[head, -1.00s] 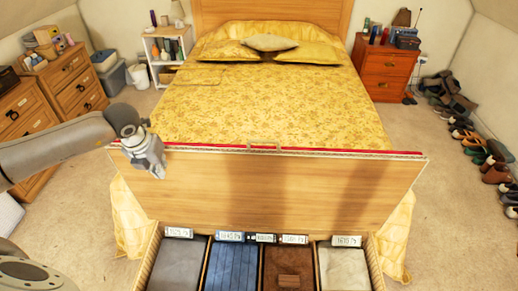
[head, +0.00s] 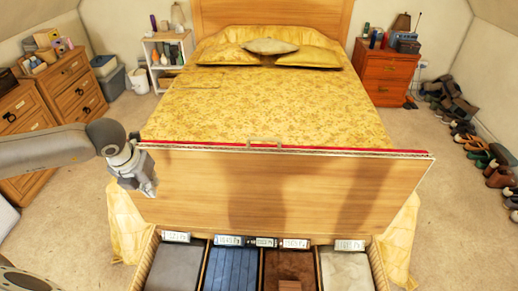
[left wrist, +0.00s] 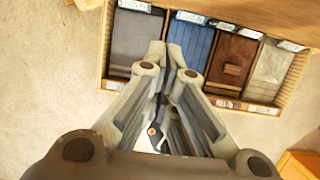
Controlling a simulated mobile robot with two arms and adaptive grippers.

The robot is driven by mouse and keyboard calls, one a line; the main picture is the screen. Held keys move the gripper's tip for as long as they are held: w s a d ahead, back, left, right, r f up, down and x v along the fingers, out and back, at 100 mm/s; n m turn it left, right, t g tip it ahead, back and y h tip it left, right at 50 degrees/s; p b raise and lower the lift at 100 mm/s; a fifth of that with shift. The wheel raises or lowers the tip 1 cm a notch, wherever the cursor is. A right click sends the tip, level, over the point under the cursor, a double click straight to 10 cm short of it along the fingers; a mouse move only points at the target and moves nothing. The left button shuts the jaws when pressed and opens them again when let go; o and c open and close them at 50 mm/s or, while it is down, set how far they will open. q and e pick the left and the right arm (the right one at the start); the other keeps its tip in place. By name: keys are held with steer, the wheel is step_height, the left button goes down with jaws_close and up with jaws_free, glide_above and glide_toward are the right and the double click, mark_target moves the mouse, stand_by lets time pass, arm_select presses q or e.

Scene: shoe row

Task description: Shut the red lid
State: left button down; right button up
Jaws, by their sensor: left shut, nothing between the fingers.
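The lid (head: 290,190) is a wide wooden panel with a red strip along its top edge and a small handle (head: 265,141) there. It stands raised, nearly upright, behind the open chest (head: 143,262). The chest shows folded grey, blue, brown and pale cloths in compartments with label tags. My left gripper (head: 148,191) is shut and empty at the lid's left edge, covering part of it; I cannot tell if it touches. My right gripper is not in view.
A bed (head: 260,105) with yellow covers stands behind the lid. A drawer unit (head: 75,90) is at the left, a red nightstand (head: 385,70) at the back right. Several shoes (head: 480,150) line the right wall. Carpet on both sides of the chest is clear.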

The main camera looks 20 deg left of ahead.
arm_select(q)
steer(key=s+b, duration=0.1)
steer(key=s+d+f+b, duration=0.1)
steer(key=s+b, duration=0.1)
steer(key=s+f+b, duration=0.1)
steer(key=b, duration=0.1)
steer(key=shift+s+d+f, duration=0.2)
steer(key=shift+s+f, duration=0.05)
steer(key=shift+s, duration=0.05)
stand_by(0.4)
steer(key=s+f+b, duration=0.1)
steer(key=s+b, duration=0.1)
steer(key=s+d+f+b, duration=0.1)
steer(key=s+f+b, duration=0.1)
steer(key=b, duration=0.1)
steer(key=shift+s+d, duration=0.2)
stand_by(0.4)
